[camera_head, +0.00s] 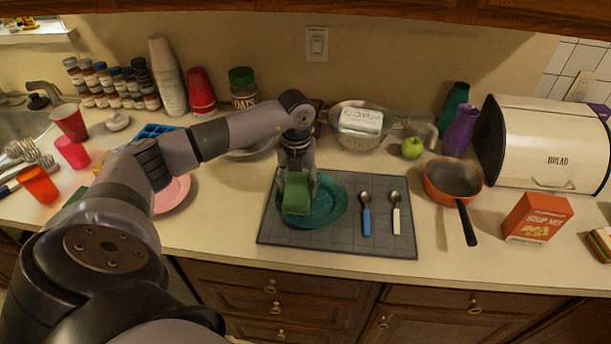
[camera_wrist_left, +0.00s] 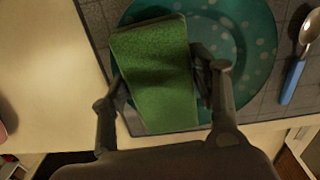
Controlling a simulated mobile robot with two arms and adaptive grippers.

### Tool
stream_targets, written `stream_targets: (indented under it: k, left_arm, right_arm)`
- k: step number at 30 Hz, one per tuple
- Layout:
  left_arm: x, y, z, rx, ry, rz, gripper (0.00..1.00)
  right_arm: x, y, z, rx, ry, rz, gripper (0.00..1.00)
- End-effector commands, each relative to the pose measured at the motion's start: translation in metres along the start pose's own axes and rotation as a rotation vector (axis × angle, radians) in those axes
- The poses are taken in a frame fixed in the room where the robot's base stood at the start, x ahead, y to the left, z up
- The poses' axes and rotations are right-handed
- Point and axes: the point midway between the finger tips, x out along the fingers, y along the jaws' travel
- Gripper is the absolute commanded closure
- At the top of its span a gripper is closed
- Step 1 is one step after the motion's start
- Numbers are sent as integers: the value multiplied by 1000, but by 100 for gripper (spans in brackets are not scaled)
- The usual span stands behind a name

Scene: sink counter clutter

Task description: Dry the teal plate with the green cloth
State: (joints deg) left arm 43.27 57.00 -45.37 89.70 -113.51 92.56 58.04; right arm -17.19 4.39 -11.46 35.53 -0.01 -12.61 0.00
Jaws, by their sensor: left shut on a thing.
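The teal plate (camera_head: 326,207) lies flat on a grey mat at the middle of the counter. In the left wrist view the plate (camera_wrist_left: 247,48) shows pale dots. My left gripper (camera_head: 298,185) points down over the plate's left part. It is shut on the green cloth (camera_head: 296,196), which hangs folded between the fingers. In the left wrist view the cloth (camera_wrist_left: 158,75) lies across the left side of the plate, between the fingers of my left gripper (camera_wrist_left: 160,75). I cannot tell whether the cloth presses on the plate. My right gripper is not in view.
The grey mat (camera_head: 340,243) also holds a blue-handled spoon (camera_head: 366,215) and a white-handled spoon (camera_head: 396,215). A pink plate (camera_head: 172,193) is to the left. A colander (camera_head: 348,137) stands behind; an orange pan (camera_head: 453,181) is to the right.

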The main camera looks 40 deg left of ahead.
Motion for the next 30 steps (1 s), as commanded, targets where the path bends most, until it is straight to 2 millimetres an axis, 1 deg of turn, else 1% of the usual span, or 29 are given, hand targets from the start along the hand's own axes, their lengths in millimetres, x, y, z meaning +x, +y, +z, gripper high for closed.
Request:
stream_targets:
  k: [2, 5, 15, 23, 30]
  left_arm:
    - [1, 0, -1, 1, 2, 2, 66]
    - [1, -4, -2, 2, 3, 1, 66]
    - [-1, -32, -10, 3, 2, 0, 66]
    - [-1, -40, -12, 2, 2, 1, 66]
    - [0, -61, -17, 2, 1, -1, 66]
  right_arm:
    - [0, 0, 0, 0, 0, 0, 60]
    - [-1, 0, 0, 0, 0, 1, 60]
    - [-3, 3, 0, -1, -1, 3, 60]
    - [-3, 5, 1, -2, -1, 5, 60]
    - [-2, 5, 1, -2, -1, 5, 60]
